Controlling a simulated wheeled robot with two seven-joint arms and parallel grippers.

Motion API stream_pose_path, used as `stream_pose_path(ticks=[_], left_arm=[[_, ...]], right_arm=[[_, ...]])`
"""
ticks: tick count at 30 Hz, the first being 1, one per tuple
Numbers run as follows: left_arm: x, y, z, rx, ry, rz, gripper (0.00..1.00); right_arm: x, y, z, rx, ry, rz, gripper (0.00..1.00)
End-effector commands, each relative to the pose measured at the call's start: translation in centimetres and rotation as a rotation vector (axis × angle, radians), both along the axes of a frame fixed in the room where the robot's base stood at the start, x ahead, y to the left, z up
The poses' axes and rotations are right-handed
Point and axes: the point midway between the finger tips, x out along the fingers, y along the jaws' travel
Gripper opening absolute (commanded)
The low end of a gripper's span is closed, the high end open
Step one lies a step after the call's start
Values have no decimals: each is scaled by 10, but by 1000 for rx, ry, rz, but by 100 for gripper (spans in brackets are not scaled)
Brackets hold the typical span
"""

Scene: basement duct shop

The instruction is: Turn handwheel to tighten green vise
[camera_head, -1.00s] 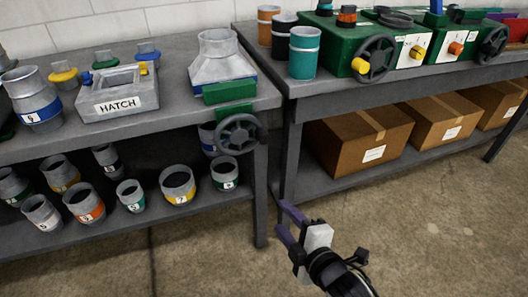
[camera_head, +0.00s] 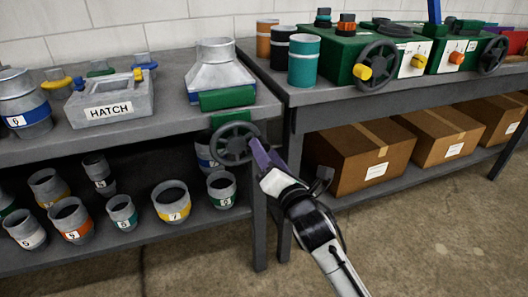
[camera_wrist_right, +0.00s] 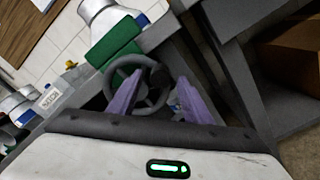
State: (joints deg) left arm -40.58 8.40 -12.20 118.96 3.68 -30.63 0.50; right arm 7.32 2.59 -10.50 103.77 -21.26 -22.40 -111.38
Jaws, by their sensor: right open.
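The green vise (camera_head: 228,98) is fixed at the right front corner of the left workbench, with a grey duct fitting (camera_head: 217,72) behind it. Its dark handwheel (camera_head: 234,144) hangs below the bench's front edge. My right gripper (camera_head: 262,155) is at the right side of the handwheel in the head view and covers part of its rim. In the right wrist view the vise (camera_wrist_right: 114,47) and handwheel (camera_wrist_right: 146,88) lie ahead, and the purple fingers of my right gripper (camera_wrist_right: 155,97) stand apart with the wheel between or just beyond them. Contact cannot be told. My left gripper is not in view.
The left bench (camera_head: 165,127) holds a HATCH box (camera_head: 110,98); its lower shelf holds several numbered collars. The right bench (camera_head: 355,94) holds green machines with similar handwheels (camera_head: 376,64), with cardboard boxes (camera_head: 358,155) below. Bench legs stand close to my right arm.

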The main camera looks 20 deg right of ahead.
Motion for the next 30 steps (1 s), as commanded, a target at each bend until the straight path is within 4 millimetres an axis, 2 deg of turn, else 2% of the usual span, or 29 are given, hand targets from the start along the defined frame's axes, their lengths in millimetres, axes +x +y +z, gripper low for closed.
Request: stream_pose_path(ticks=[3, 6, 14, 15, 23, 30], left_arm=[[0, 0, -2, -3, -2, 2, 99], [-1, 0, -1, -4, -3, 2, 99], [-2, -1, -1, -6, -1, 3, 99], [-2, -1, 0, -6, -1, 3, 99], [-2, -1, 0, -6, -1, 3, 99], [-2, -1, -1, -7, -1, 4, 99]], right_arm=[[14, 0, -1, 0, 0, 0, 45], [19, 0, -1, 1, 1, -1, 45], [21, 0, 0, 1, 1, 0, 45], [21, 1, 0, 1, 1, 0, 43], [20, 1, -1, 1, 1, 0, 0], [21, 3, -1, 7, 2, 3, 0]])
